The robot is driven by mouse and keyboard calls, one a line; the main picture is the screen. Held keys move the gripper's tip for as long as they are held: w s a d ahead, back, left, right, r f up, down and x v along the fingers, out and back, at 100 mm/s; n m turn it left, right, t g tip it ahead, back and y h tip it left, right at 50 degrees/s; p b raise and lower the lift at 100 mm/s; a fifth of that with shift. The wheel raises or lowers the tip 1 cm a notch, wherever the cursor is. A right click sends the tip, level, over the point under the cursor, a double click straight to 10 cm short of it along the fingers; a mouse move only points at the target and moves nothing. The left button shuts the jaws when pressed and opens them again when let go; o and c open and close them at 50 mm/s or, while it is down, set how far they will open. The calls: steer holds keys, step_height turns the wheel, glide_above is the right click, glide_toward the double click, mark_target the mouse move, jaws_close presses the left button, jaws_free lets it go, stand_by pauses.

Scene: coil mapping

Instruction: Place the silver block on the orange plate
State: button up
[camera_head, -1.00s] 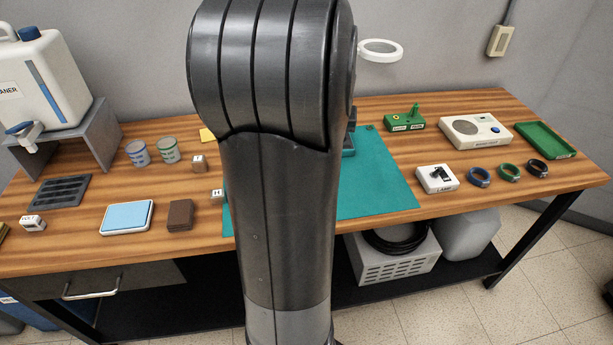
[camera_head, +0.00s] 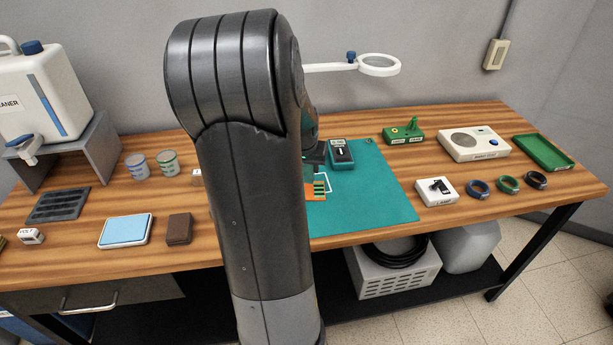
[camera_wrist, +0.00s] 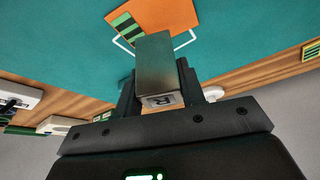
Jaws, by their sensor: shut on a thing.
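The silver block (camera_wrist: 155,62) is a grey box with a letter R on its near end face. My gripper (camera_wrist: 158,92) is shut on it, with a dark finger on either side. The orange plate (camera_wrist: 168,14) lies on the teal mat beyond the block in the wrist view, partly covered by it. A green striped piece (camera_wrist: 127,27) is at the plate's left edge, and a white outline shows around the plate. In the head view the plate (camera_head: 311,193) is partly behind my arm, and the held block cannot be made out.
The teal mat (camera_head: 375,205) has free room right of the plate. A dark-topped device (camera_head: 341,154) stands behind the plate. A white magnifier (camera_head: 380,65) reaches over the bench. A white switch box (camera_head: 436,191) and several rings stand to the right.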

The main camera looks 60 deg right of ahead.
steer(key=shift+w+f, duration=0.15)
steer(key=shift+f, duration=1.9)
steer(key=shift+f, duration=0.2)
steer(key=o, duration=1.2)
steer(key=shift+c, duration=0.2)
steer(key=shift+a+r, duration=0.15)
steer(key=shift+r, duration=0.4)
steer(key=v, duration=1.1)
